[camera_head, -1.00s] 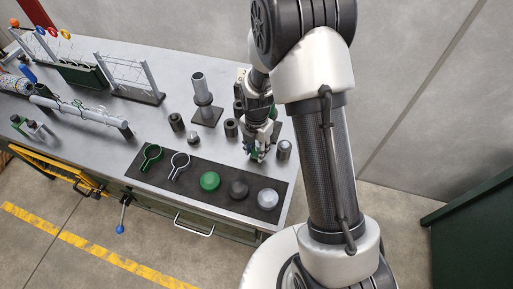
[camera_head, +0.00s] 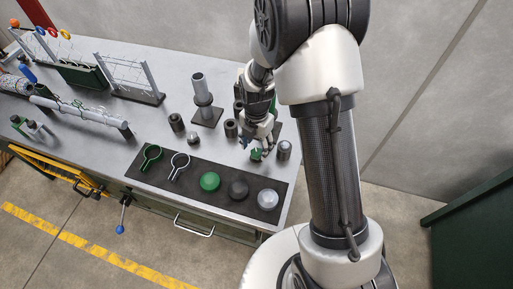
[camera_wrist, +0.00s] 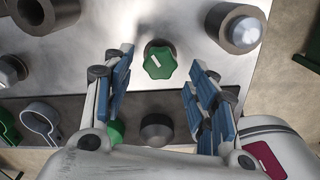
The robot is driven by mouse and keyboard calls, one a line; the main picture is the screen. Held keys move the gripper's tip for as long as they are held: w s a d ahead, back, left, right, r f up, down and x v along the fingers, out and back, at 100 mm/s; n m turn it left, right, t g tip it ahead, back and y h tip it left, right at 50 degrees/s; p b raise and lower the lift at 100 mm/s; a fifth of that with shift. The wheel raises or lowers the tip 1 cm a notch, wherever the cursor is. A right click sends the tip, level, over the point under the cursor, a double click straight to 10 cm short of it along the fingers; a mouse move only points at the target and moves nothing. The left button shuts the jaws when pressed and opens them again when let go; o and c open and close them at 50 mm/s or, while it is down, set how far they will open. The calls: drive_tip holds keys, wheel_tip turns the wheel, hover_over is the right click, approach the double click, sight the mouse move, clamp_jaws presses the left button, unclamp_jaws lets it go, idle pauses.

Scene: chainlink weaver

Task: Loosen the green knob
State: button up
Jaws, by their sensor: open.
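The green knob (camera_wrist: 160,62) is lobed with a white mark on its top. It stands on the metal bench in the wrist view. In the head view the green knob (camera_head: 256,155) shows just below my gripper (camera_head: 259,140). In the wrist view my gripper (camera_wrist: 158,68) is open, with one blue-padded finger to the left of the knob and one to the right. Gaps show between the knob and both fingers. I cannot tell the fingertips' exact height over it.
A dark mat (camera_head: 223,191) on the bench's front edge holds a green dome (camera_head: 209,181), a dark dome (camera_head: 238,189), a silver dome (camera_head: 268,199) and two ring-handled tools. A silver-topped cylinder (camera_head: 284,149) stands close right of the knob, a dark hollow cylinder (camera_head: 231,128) to its left.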

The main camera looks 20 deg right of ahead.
wheel_tip(320, 180, up, 10)
drive_tip(key=shift+f, duration=0.15)
idle(0.5)
wheel_tip(320, 180, up, 7)
drive_tip(key=m+t, duration=0.1)
drive_tip(key=m, duration=0.4)
hover_over(257, 151)
drive_tip(key=s, duration=0.3)
drive_tip(key=s+r+m+t, duration=0.1)
drive_tip(key=s+r+m, duration=0.6)
drive_tip(key=m, duration=0.1)
drive_tip(key=s+r+m+t, duration=0.2)
drive_tip(key=s+r+m, duration=0.2)
drive_tip(key=s+m, duration=0.8)
drive_tip(key=shift+s+m+t, duration=0.15)
drive_tip(key=shift+m+t, duration=0.15)
drive_tip(key=shift+m, duration=0.1)
drive_tip(key=shift+a, duration=0.1)
